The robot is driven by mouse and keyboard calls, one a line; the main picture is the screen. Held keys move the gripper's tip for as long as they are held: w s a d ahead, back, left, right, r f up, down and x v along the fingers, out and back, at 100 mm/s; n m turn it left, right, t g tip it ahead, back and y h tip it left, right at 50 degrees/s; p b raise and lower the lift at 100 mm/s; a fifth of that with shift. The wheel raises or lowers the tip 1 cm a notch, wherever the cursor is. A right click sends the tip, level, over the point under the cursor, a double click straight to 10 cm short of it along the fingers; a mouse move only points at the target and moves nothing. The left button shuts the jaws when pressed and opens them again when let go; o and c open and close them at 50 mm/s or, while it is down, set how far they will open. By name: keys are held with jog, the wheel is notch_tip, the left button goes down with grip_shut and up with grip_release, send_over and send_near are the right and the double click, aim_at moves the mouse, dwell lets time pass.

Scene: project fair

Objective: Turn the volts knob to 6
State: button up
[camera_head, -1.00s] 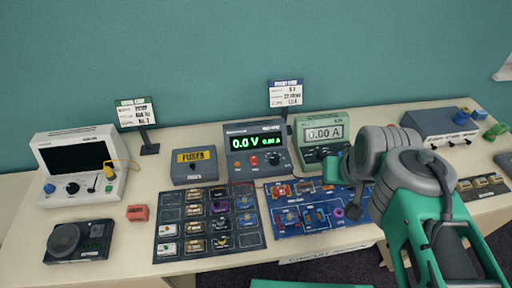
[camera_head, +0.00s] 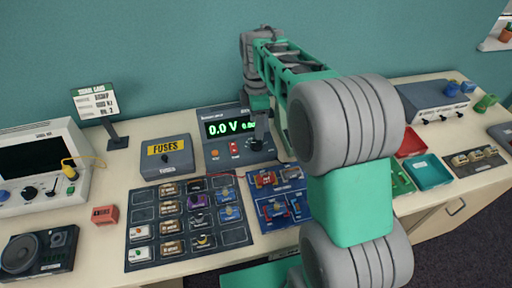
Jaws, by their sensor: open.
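The power supply (camera_head: 203,127) is a dark grey box at the back of the table. Its green display (camera_head: 229,128) reads 0.0 V, with a smaller reading partly covered by my gripper. An orange button and a red switch (camera_head: 234,147) sit below the display. The dark volts knob (camera_head: 256,145) is at the right of its front, partly hidden. My gripper (camera_head: 259,132) points down in front of the panel, its fingers at or just above the knob. It is open; I cannot tell whether it touches the knob. The knob's scale is too small to read.
A grey fuse box (camera_head: 167,158) stands left of the supply. A dark card board (camera_head: 186,258) and a blue board (camera_head: 283,222) lie in front. My arm hides the green meter's place. A red block (camera_head: 105,215) and a white instrument (camera_head: 40,168) are at left.

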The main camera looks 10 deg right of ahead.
aim_at(257, 143)
jog(key=shift+w+f+n, duration=0.2)
jog(key=shift+f+n, duration=0.1)
jog(key=shift+f, duration=0.25)
notch_tip(257, 143, down, 7)
jog(key=shift+p, duration=0.85)
jog(key=shift+c, duration=0.3)
grip_shut()
